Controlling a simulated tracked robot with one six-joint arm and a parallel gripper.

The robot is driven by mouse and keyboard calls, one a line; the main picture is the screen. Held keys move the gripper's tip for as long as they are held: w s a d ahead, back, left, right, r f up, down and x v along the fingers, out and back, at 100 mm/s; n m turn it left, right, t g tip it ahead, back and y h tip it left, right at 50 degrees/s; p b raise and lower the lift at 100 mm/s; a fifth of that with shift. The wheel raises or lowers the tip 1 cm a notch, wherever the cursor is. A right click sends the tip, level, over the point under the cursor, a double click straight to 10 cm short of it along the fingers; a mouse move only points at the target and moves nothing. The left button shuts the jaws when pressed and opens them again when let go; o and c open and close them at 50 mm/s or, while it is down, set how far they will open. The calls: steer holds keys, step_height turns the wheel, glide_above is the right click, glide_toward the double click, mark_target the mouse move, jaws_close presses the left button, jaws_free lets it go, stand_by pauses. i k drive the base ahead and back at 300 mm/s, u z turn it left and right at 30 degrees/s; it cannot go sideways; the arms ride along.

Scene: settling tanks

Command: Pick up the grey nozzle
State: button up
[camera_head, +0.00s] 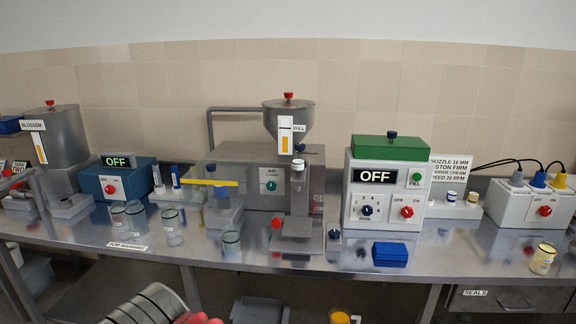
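I cannot pick out the grey nozzle for certain. Small pieces stand on the steel counter (290,262) around the filling machine (240,165) with the steel hopper (288,118). They include a red piece (276,223) left of its front column and a dark blue piece (334,234) right of it. A small greyish shape (361,252) shows beside the blue box, too small to identify. My gripper is not in view.
A white control box (386,190) reading OFF stands right of the machine, with a blue box (390,254) before it. Glass jars (173,227) stand at left, and a yellow-banded jar (542,258) at right. A grey ribbed shape (145,305) with red parts shows below the counter.

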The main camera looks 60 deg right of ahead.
mark_target(298, 164)
steer(key=z, duration=0.35)
steer(key=i, duration=0.65)
steer(key=z, duration=0.9)
steer(key=i, duration=0.65)
steer(key=z, duration=0.45)
